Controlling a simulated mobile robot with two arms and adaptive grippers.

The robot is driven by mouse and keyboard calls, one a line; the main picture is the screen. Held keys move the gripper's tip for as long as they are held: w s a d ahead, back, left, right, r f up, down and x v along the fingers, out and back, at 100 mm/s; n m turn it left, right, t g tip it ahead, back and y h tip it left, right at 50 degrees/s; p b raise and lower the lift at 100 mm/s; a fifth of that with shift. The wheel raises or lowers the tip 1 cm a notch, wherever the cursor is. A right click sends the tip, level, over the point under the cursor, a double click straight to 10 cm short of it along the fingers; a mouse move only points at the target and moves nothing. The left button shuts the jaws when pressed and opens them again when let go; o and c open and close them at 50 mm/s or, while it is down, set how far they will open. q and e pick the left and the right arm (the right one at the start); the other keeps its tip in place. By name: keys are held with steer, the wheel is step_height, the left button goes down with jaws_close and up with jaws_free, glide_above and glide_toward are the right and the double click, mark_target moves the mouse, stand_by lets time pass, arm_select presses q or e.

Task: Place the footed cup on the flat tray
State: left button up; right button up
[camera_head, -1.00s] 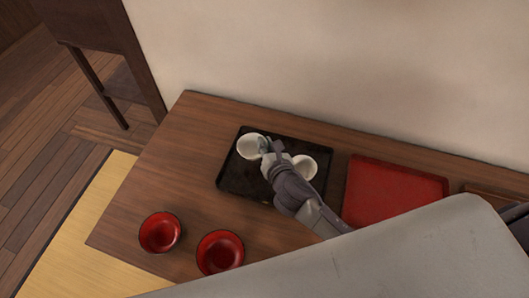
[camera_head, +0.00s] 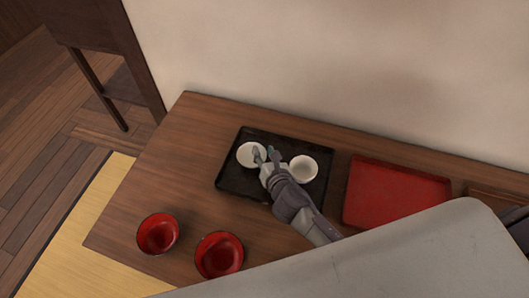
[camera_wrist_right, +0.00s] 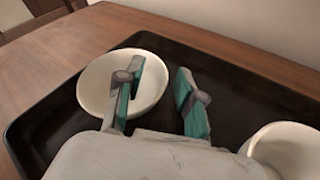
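Two white cups are on the black tray (camera_head: 232,184). The left white cup (camera_head: 246,149) sits upright at the tray's left part; it also shows in the wrist view (camera_wrist_right: 95,92). The right white cup (camera_head: 304,167) stands to its right, partly cut off in the wrist view (camera_wrist_right: 290,150). My right gripper (camera_head: 266,153) is open, one finger over the left cup's inside and the other outside its right rim. The wrist view shows the fingers (camera_wrist_right: 160,85) apart with nothing between them but the cup's rim. Feet under the cups are hidden. My left gripper is not seen.
A red tray (camera_head: 395,190) lies empty to the right of the black tray. Two red bowls, one on the left (camera_head: 158,234) and one nearer the middle (camera_head: 219,255), stand at the table's front. A wall runs along the table's (camera_head: 160,180) back.

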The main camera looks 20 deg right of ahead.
steer(key=shift+r, duration=0.1)
steer(key=shift+s+r, duration=0.1)
steer(key=shift+s, duration=0.05)
steer(key=v, duration=1.1)
steer(key=shift+s+r, duration=0.2)
steer(key=shift+s, duration=0.15)
steer(key=shift+f, duration=0.1)
